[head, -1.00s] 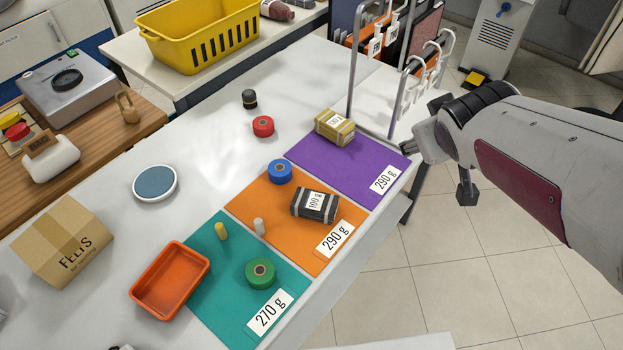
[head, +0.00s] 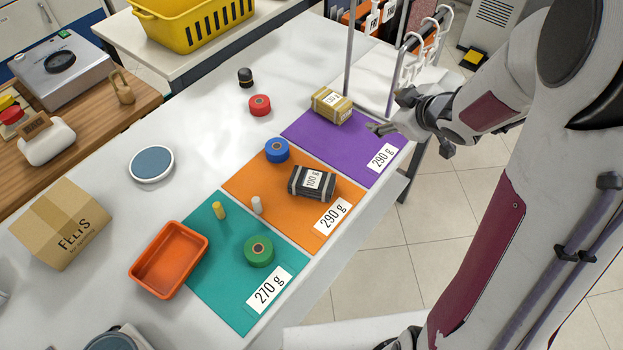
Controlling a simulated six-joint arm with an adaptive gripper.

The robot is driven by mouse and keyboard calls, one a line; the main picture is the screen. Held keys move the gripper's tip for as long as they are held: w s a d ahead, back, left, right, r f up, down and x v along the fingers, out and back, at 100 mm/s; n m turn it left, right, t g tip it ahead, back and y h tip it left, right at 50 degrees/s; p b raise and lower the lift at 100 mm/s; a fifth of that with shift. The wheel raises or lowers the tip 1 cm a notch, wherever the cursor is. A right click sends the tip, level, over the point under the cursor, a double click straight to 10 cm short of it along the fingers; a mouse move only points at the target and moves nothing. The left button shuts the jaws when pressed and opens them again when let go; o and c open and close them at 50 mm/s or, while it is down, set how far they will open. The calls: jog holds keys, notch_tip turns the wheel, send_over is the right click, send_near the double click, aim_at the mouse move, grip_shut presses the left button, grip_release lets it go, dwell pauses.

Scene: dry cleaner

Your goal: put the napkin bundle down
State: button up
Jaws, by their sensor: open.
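A tan, strapped bundle (head: 332,104) with a white label lies on the far end of the purple mat (head: 335,142). A black, grey-striped bundle (head: 312,183) labelled 100 g lies on the orange mat (head: 290,215). I cannot tell for sure which of the two is the napkin bundle. My gripper (head: 376,127) is open, with nothing seen in it. It is over the right side of the purple mat, to the right of the tan bundle and apart from it.
A blue roll (head: 277,150) and a white peg are on the orange mat. A teal mat (head: 222,290) holds a green roll (head: 258,251) and a yellow peg. An orange tray (head: 192,280) overlaps its left edge. A rack with white hooks (head: 412,65) stands behind my gripper.

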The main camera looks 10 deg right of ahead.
jog(key=s+a+f+n+g+y, duration=0.2)
jog(key=a+f+n+y, duration=0.1)
jog(key=a+f+y, duration=0.4)
jog(key=g+y, duration=0.2)
jog(key=y, duration=0.1)
send_near(315, 180)
jog(key=shift+w+a+f+n, duration=0.2)
jog(key=shift+w+a+f, duration=0.1)
jog(key=shift+w, duration=0.2)
jog(key=shift+w+a+f+n, duration=0.25)
jog(key=shift+w+a, duration=0.1)
jog(key=shift+w, duration=0.2)
jog(key=shift+s+a+f+g+y, duration=0.15)
jog(key=shift+s+a+g+y, duration=0.2)
jog(key=shift+s, duration=0.35)
jog(key=shift+a, duration=0.1)
jog(key=shift+x, duration=1.25)
jog(key=shift+w+x, duration=0.2)
jog(key=shift+x, duration=1.1)
jog(key=shift+w+x, duration=0.2)
jog(key=shift+x, duration=1.1)
